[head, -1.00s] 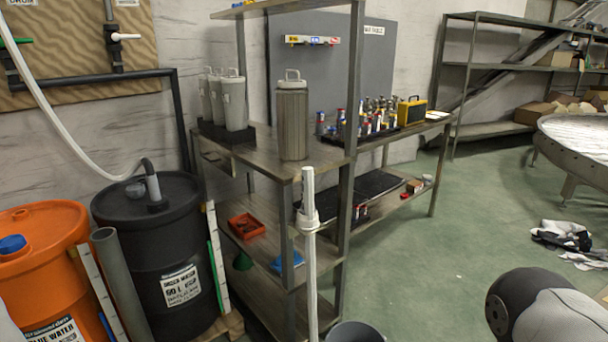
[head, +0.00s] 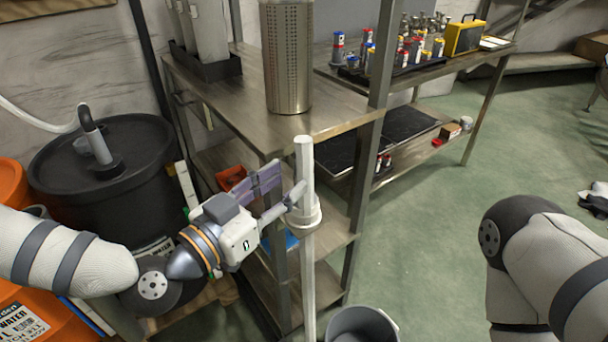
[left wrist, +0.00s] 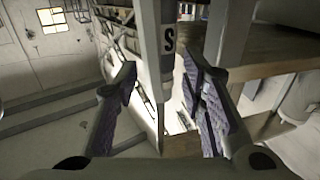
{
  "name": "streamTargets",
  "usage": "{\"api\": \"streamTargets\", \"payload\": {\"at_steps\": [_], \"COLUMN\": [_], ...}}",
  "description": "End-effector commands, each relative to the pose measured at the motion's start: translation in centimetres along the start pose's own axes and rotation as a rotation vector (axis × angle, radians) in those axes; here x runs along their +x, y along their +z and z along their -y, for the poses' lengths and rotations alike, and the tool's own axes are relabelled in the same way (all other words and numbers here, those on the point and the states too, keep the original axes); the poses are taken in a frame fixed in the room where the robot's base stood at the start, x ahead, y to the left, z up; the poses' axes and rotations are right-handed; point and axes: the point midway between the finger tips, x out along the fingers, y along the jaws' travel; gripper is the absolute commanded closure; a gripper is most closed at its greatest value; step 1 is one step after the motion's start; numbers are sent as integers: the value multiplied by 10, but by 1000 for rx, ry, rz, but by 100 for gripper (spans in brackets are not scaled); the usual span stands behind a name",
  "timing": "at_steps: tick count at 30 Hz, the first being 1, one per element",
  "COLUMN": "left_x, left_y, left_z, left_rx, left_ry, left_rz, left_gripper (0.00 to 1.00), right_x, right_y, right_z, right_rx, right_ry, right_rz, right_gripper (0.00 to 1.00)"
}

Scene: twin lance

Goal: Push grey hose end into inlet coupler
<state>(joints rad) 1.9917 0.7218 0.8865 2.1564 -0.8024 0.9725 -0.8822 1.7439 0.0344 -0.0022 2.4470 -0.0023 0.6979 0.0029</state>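My left gripper (head: 290,178) is open beside a pale upright pole (head: 305,160) with a wide collar (head: 304,211). One finger overlaps the pole just above the collar; I cannot tell if it touches. In the left wrist view the two spread fingers (left wrist: 158,68) have a pale tube (left wrist: 146,30) and a grey piece marked "S" (left wrist: 168,42) between or beyond them; the depth is unclear. A white hose (head: 38,120) runs to a grey bent pipe (head: 94,136) on the black drum (head: 140,150). I cannot make out which part is the inlet coupler. My right gripper is out of view.
A metal shelf table (head: 225,105) stands right behind the pole, carrying a perforated canister (head: 287,60). Orange drums (head: 15,180) stand at the left. A grey bucket (head: 362,328) is near the pole's foot.

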Motion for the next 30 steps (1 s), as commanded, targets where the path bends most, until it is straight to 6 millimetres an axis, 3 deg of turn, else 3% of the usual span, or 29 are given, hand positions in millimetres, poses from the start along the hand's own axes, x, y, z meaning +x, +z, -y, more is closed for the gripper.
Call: {"api": "streamTargets", "payload": {"at_steps": [9,17,23,30], "left_x": [52,58,58,58], "left_y": [9,8,8,7], "left_z": [-1,0,0,0], "left_rx": [-1,-2,-2,-2], "left_ry": [1,0,0,0], "left_rz": [0,2,2,0], "left_gripper": [63,63,100,100], "right_x": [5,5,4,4], "right_y": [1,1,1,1], "right_z": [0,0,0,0], "right_rx": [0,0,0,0], "right_ry": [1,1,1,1], "right_rz": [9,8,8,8], "right_gripper": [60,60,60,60]}}
